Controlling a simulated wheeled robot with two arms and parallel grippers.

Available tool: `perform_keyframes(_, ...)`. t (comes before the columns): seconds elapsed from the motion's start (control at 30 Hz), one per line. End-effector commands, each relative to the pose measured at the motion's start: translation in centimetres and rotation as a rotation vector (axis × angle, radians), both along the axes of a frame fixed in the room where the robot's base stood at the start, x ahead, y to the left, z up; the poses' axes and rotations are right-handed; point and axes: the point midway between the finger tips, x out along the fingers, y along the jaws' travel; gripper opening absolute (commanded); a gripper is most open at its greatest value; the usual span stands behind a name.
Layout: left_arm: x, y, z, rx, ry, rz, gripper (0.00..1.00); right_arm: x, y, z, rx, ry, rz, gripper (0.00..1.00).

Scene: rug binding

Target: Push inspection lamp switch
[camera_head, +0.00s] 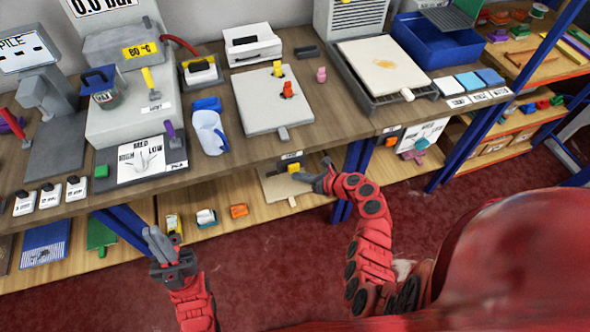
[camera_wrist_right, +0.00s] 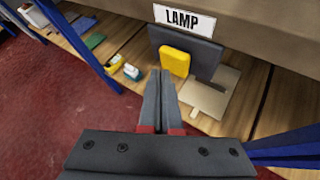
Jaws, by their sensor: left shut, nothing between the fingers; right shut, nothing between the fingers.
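The lamp switch is a yellow rocker (camera_wrist_right: 175,61) on a dark plate (camera_wrist_right: 208,58), under the table's front edge. A white label (camera_wrist_right: 184,18) above it reads LAMP. In the head view the yellow switch (camera_head: 293,168) sits just left of my right gripper (camera_head: 308,180). In the wrist view my right gripper (camera_wrist_right: 161,78) is shut and empty, its tips just below and left of the yellow rocker. I cannot tell whether they touch it. My left gripper (camera_head: 157,240) is shut and empty, low in front of the bench at the left, away from the switch.
A lower wooden shelf (camera_head: 268,215) carries small items. Blue posts (camera_head: 357,165) stand beside my right arm. The red floor is open.

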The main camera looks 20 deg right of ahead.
Motion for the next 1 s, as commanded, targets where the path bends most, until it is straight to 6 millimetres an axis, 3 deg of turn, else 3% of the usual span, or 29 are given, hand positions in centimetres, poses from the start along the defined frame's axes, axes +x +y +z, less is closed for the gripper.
perform_keyframes(1.0,0.0,0.0,0.3,0.000,0.000,0.000,0.00,1.2,0.0,0.1,0.000,-0.001,0.001,0.00)
